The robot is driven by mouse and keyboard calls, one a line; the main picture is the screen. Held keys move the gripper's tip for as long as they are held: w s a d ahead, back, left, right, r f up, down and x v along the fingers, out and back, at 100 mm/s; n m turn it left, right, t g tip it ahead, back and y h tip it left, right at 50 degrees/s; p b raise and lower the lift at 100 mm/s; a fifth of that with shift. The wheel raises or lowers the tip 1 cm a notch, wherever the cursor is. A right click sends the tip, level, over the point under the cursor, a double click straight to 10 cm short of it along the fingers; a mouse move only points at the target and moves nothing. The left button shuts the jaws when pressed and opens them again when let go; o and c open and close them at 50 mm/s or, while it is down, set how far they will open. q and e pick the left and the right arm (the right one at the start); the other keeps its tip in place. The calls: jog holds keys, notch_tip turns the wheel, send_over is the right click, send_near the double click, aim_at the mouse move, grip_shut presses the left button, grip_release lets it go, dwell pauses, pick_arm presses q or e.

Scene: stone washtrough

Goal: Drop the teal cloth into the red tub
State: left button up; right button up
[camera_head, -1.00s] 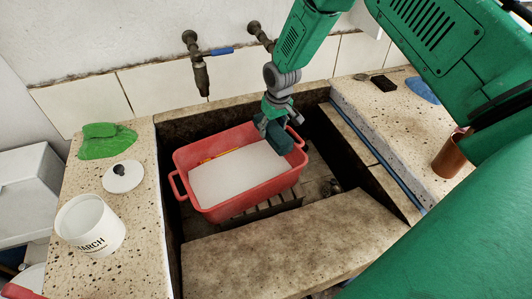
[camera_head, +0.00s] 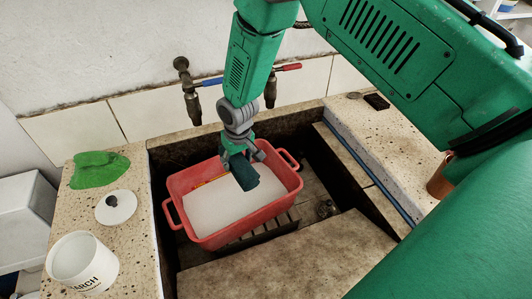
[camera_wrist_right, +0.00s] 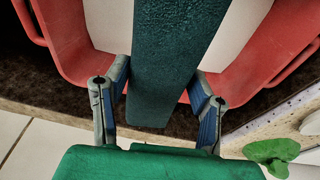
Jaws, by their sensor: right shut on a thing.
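The teal cloth (camera_head: 258,180) is a dark, folded bundle held above the red tub (camera_head: 240,239). My right gripper (camera_head: 243,163) is shut on the cloth over the right half of the tub's opening. In the right wrist view the cloth (camera_wrist_right: 165,55) hangs as a long dark teal strip between the fingers of my right gripper (camera_wrist_right: 158,92), with the red tub (camera_wrist_right: 62,45) beyond it on both sides. The tub sits in the stone trough and holds a white surface. My left gripper is not in any view.
A green cloth (camera_head: 98,169), a white lid (camera_head: 116,207) and a white starch pot (camera_head: 82,264) are on the left ledge. Two taps (camera_head: 190,92) stick out from the wall behind the tub. A brown cup (camera_head: 438,184) stands on the right ledge, partly behind my arm.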

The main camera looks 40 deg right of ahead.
jog(key=shift+s+f+b, duration=0.1)
jog(key=shift+f+b, duration=0.25)
jog(key=shift+f, duration=0.25)
jog(key=f+b, duration=0.3)
jog(key=shift+a+f, duration=0.3)
jog(key=shift+f, duration=0.1)
jog(key=shift+d+f, duration=0.1)
jog(key=shift+f, duration=0.15)
jog(key=o, duration=1.3)
jog(key=shift+d, duration=0.15)
jog(key=shift+o, duration=0.2)
